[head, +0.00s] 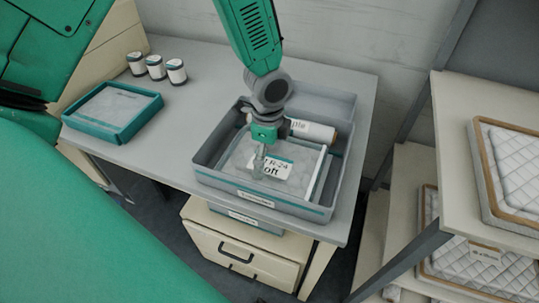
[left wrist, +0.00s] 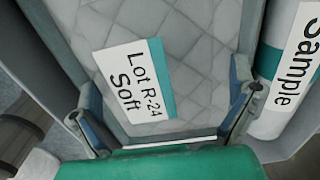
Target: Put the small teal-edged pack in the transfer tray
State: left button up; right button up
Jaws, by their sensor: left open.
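The quilted pale-grey pack (head: 238,158) lies flat inside the grey tray (head: 215,186) with a teal stripe, on the table. Its white label with a teal strip reads "Lot R-24 Soft" in the left wrist view (left wrist: 135,80). The tray's front label is too small to read surely. My left gripper (head: 261,158) points down over the pack, inside the tray. In the left wrist view its fingers (left wrist: 165,108) are apart, with the pack's surface showing between them. I cannot tell whether they touch it. My right gripper is out of view.
A white roll labelled "Sample" (left wrist: 290,75) lies beside the pack in the tray. A shallow teal tray (head: 118,134) and three small jars (head: 156,68) stand at the table's left. Shelves with quilted pads (head: 512,165) are at right. Bare tabletop (head: 190,120) separates the trays.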

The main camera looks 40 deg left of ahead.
aim_at(268, 158)
pick_arm(q)
notch_tip(268, 158, up, 11)
jog(key=p, duration=0.1)
jog(key=shift+s, duration=0.15)
dwell(0.6)
